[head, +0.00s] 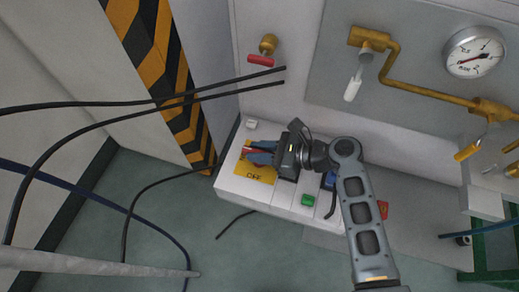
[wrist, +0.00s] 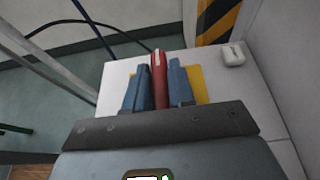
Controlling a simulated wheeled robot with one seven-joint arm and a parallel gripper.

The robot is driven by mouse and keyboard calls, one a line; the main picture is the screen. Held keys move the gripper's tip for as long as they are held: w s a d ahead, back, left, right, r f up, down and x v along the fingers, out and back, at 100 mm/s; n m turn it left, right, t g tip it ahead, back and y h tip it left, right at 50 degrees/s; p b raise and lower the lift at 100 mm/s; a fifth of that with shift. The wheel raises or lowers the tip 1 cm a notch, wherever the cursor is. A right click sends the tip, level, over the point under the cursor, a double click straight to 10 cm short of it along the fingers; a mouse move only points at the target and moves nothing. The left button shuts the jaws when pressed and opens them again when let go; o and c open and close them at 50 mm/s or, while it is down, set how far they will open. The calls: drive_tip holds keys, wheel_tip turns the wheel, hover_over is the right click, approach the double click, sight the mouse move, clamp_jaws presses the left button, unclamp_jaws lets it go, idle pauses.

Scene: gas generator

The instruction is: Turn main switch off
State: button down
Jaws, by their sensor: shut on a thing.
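The main switch has a red handle (wrist: 158,78) on a yellow plate (head: 254,177), on top of a white box (head: 240,188). The plate reads "OFF" on its near edge. My gripper (head: 261,152) reaches in from the right, above the plate. In the wrist view its two blue fingers (wrist: 160,72) stand on either side of the red handle, shut on it. The handle's tip sticks out past the fingertips. In the head view the fingers hide most of the handle, and its base is hidden.
Black cables (head: 150,100) hang at the left, by a striped post (head: 178,90). A red-handled valve (head: 262,58), brass pipes (head: 430,90) and a gauge (head: 474,52) are on the wall.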

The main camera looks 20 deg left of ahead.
drive_tip(key=n+g+b, duration=0.1)
drive_tip(key=n+g, duration=0.1)
drive_tip(key=g, duration=0.1)
drive_tip(key=shift+w+f+n, duration=0.1)
drive_tip(key=shift+n, duration=0.2)
drive_tip(key=shift+n+g+h+b, duration=0.35)
drive_tip(key=shift+n+g+h, duration=0.15)
drive_tip(key=shift+n+g, duration=0.45)
drive_tip(key=c, duration=1)
unclamp_jaws()
drive_tip(key=shift+c, duration=0.2)
drive_tip(key=shift+m+t, duration=0.25)
drive_tip(key=shift+m, duration=0.1)
